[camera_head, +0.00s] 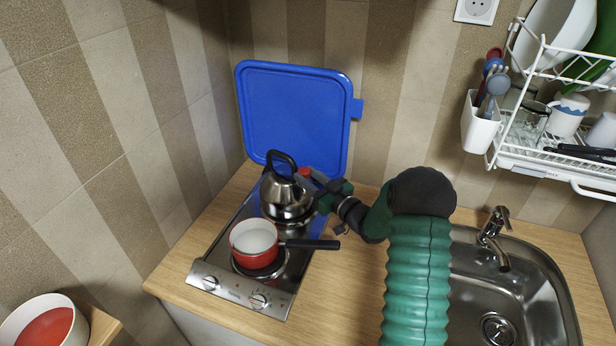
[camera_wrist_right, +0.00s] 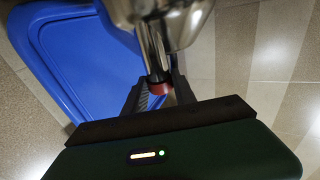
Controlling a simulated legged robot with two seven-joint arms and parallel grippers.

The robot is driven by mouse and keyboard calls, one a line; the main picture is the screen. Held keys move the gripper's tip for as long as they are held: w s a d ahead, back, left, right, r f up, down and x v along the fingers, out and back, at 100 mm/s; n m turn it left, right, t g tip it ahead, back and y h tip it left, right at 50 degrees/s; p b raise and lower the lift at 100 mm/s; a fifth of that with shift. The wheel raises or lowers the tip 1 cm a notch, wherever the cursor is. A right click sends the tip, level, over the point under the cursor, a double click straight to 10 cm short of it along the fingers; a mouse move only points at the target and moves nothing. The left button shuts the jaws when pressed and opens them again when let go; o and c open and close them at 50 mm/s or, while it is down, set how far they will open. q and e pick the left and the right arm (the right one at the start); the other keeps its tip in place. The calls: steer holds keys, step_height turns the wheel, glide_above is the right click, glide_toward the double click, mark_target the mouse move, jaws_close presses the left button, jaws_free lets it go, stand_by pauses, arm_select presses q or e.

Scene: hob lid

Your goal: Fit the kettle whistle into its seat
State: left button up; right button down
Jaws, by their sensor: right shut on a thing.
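The kettle (camera_head: 287,200), shiny metal with a black arched handle, stands on the rear burner of the hob; its side also shows at the top of the right wrist view (camera_wrist_right: 178,22). My right gripper (camera_head: 310,182) is at the kettle's right side, shut on the small red whistle (camera_head: 305,172). In the right wrist view the whistle (camera_wrist_right: 159,88) sits between the fingers, close to the kettle's spout. I cannot tell whether it touches the seat, which the fingers and kettle hide. My left gripper is not in view.
A red saucepan (camera_head: 254,239) stands on the front burner, its black handle pointing right below my gripper. The blue hob lid (camera_head: 295,110) stands upright behind the kettle. A sink (camera_head: 540,285) and dish rack (camera_head: 530,160) are at the right. Counter between hob and sink is partly clear.

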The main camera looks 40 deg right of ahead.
steer(key=c, duration=0.9)
jaws_free()
steer(key=shift+f, duration=0.1)
steer(key=s, duration=0.5)
steer(key=s+b, duration=0.1)
steer(key=s, duration=0.5)
steer(key=s+f+b, duration=0.1)
steer(key=s, duration=0.4)
steer(key=shift+s+a, duration=0.1)
steer(key=shift+s, duration=0.3)
